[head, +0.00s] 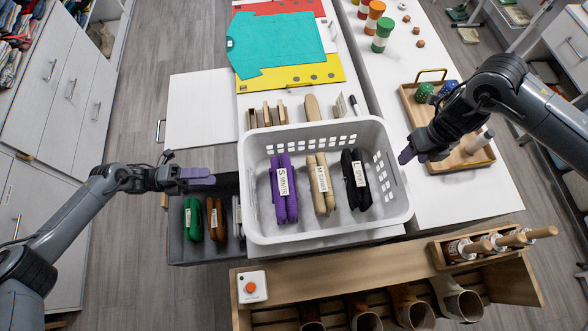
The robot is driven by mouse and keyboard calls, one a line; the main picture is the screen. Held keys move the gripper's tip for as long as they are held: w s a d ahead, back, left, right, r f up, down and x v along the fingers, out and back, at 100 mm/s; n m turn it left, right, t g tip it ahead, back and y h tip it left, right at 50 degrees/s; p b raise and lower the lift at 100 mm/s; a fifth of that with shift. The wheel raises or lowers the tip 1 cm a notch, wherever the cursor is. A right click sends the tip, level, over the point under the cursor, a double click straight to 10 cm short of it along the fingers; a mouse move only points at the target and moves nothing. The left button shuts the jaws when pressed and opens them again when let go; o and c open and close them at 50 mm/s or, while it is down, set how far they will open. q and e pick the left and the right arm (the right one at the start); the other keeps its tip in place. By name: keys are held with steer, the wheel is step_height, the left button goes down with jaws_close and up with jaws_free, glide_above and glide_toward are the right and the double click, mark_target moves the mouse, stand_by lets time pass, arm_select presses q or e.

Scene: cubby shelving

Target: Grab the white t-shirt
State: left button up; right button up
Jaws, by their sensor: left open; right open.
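A whitish folded garment (237,217) stands on edge in the open grey drawer, at its right end. The white basket partly hides it, and I cannot read its label. A brown folded garment (214,219) and a green one (192,219) stand to its left in the same drawer. My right gripper (404,156) is open and empty near the basket's right back corner, far from that garment.
The white basket (325,236) holds purple, tan and black folded garments, labelled S, M and L. A teal shirt (275,45) lies flat behind it. A wooden tray (479,158) stands right. A wooden rack (350,268) with a red button box (252,287) is in front.

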mark_target(241, 174)
arm_select(q)
steer(key=shift+s, duration=0.15)
arm_select(e)
steer(key=shift+s, duration=0.15)
arm_select(q)
steer(key=shift+d, duration=0.2)
arm_select(e)
steer(key=shift+f, duration=0.15)
arm_select(q)
steer(key=d, duration=1)
steer(key=shift+w+d, duration=0.2)
steer(key=shift+d, duration=0.05)
arm_select(e)
steer(key=f, duration=0.7)
steer(key=a+f, duration=0.1)
steer(key=f, duration=0.2)
steer(key=shift+f, duration=0.25)
arm_select(q)
jaws_close()
arm_select(e)
jaws_close()
arm_select(q)
steer(key=shift+r, duration=0.1)
steer(key=shift+r, duration=0.2)
arm_select(e)
steer(key=shift+r, duration=0.15)
